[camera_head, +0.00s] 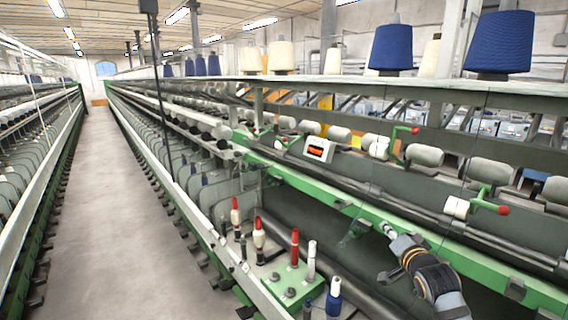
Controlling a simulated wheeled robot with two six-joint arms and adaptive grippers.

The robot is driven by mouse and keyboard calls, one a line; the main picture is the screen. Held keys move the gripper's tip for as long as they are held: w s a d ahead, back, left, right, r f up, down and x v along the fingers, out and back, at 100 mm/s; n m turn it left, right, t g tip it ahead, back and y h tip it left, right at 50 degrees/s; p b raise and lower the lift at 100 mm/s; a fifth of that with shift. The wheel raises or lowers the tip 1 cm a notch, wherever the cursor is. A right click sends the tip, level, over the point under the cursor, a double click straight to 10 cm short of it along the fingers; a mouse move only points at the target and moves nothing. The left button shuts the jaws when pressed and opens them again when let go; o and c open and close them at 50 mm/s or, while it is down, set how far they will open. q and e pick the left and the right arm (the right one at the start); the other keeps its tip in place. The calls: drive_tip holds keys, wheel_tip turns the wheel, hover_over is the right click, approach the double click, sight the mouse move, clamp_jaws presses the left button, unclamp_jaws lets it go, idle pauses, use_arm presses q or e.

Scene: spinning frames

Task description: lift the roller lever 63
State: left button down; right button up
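No number is readable on either, so I cannot tell which is 63. Both stand at the row of grey rollers. My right gripper (388,229) is at the lower right, in front of the green rail, left of and below the nearer lever and apart from it. Its fingers are too small to tell open from shut. My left gripper is not in view.
A long green rail (400,217) runs along the machine's front. A green block with red and white bobbins (290,275) stands at the lower middle. Blue yarn cones (500,45) stand on the shelf above. A clear aisle (100,220) lies at the left.

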drive_tip(key=s+a+f+n+g, duration=0.2)
drive_tip(key=s+f+n+g, duration=0.1)
drive_tip(key=s+f, duration=0.45)
drive_tip(key=s+a+f+n+g, duration=0.2)
drive_tip(key=s+a+f+g, duration=0.1)
drive_tip(key=s+f, duration=0.5)
drive_tip(key=s+a+f+n+g, duration=0.1)
drive_tip(key=s+f+n+g, duration=0.2)
drive_tip(key=s, duration=0.6)
drive_tip(key=s+a+f+n+g, duration=0.1)
drive_tip(key=s+f+n+g, duration=0.15)
drive_tip(key=s+f, duration=0.55)
drive_tip(key=s+d+f+g+b, duration=0.1)
drive_tip(key=s+f, duration=0.2)
drive_tip(key=f, duration=1)
drive_tip(key=s+d+f+g+b, duration=0.1)
drive_tip(key=s+d+f, duration=0.1)
drive_tip(key=f, duration=1.1)
drive_tip(key=s+f+g+b, duration=0.1)
drive_tip(key=s+f, duration=1.7)
drive_tip(key=shift+s+d+m, duration=0.3)
drive_tip(key=shift+d+m, duration=0.1)
drive_tip(key=shift+m, duration=0.05)
